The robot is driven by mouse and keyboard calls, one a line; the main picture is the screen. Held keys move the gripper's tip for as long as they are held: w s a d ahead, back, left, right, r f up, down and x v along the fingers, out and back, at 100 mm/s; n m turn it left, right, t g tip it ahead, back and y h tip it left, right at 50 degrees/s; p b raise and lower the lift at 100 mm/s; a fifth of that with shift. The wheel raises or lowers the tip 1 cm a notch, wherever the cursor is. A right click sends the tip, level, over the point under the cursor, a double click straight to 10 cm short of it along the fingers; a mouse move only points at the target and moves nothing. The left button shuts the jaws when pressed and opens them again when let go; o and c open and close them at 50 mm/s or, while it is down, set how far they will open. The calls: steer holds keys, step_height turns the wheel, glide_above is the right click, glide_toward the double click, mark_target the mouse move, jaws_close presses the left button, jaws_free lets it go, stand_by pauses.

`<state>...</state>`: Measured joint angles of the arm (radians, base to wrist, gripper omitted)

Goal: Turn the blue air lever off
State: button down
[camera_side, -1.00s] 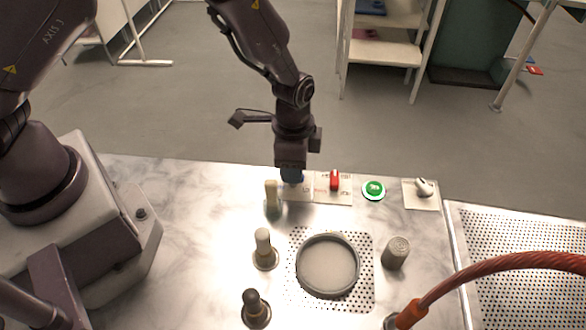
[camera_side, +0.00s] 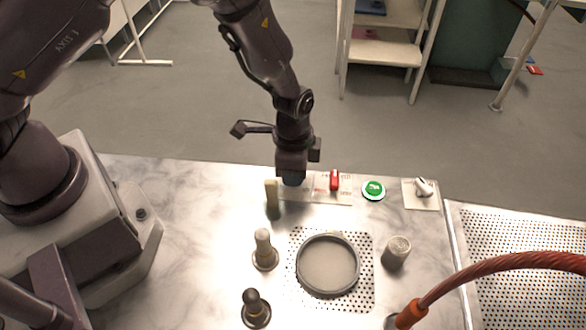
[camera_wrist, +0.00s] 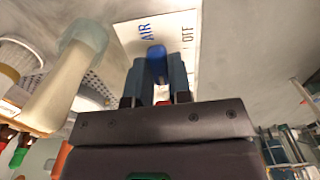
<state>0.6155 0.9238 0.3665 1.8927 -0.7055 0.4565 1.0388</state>
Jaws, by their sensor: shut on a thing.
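The blue air lever (camera_wrist: 157,62) shows in the wrist view between the two fingers of my gripper (camera_wrist: 160,75), which are shut on it. I cannot tell the lever's exact angle.
Right of my gripper are a red lever (camera_side: 334,180), a green button (camera_side: 373,190) and a white knob (camera_side: 423,187). A cream-topped post (camera_side: 271,193) stands close at its left. A round dish (camera_side: 328,265) and several knobs stand in front.

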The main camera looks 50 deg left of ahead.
steer(key=shift+n, duration=0.3)
steer(key=n, duration=0.3)
steer(key=shift+n, duration=0.4)
steer(key=n, duration=0.4)
steer(key=shift+n, duration=0.3)
steer(key=n, duration=0.8)
steer(key=shift+n, duration=0.3)
steer(key=c, duration=1)
jaws_free()
steer(key=shift+c, duration=0.2)
step_height(320, 180, up, 13)
